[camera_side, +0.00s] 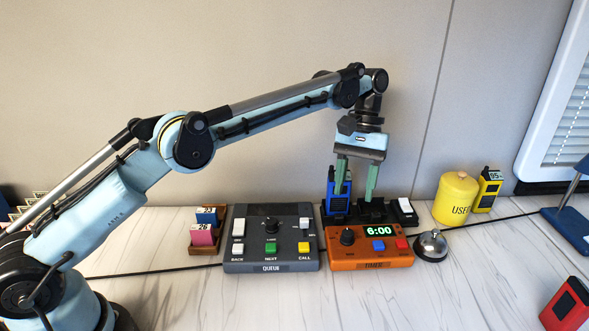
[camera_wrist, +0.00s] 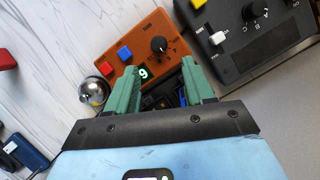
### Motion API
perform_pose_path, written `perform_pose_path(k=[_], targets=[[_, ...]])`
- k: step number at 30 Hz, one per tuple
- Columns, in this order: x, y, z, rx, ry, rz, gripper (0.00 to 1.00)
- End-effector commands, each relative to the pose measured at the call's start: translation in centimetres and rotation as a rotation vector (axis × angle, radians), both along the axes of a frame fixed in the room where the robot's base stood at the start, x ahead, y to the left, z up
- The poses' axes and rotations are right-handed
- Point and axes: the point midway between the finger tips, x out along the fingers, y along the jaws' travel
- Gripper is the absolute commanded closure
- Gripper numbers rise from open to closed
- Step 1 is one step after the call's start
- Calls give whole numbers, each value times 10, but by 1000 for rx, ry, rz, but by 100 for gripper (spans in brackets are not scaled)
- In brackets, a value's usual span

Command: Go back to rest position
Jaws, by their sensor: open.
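My gripper (camera_side: 357,188) is open, its two green fingers pointing down above the black charger stand (camera_side: 371,211) behind the orange timer. In the wrist view the green fingers of my gripper (camera_wrist: 160,92) stand apart, with dark parts of the stand showing between them. A blue handset (camera_side: 338,204) stands upright at the left end of the stand, beside and partly behind the left finger. I cannot tell whether the finger touches it. The arm is stretched out to the right over the table.
The orange timer (camera_side: 371,257) showing 6:00, the grey queue panel (camera_side: 270,259) and a silver bell (camera_side: 431,245) stand in front. A yellow canister (camera_side: 455,199) and a yellow handset (camera_side: 487,190) are to the right. A red handset (camera_side: 567,304) is front right. The front table is clear.

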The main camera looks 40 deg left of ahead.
Motion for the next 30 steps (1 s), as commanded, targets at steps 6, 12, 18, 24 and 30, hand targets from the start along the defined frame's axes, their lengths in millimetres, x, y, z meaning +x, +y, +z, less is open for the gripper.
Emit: perform_pose_path(k=[6,12,18,24,30], targets=[[-7,20,35,-14,-134,-21,47],[-24,41,60,-16,-268,-49,47],[-51,62,77,-7,-400,-84,47],[-85,82,83,15,-530,-124,47],[-123,101,76,50,-658,-170,47]])
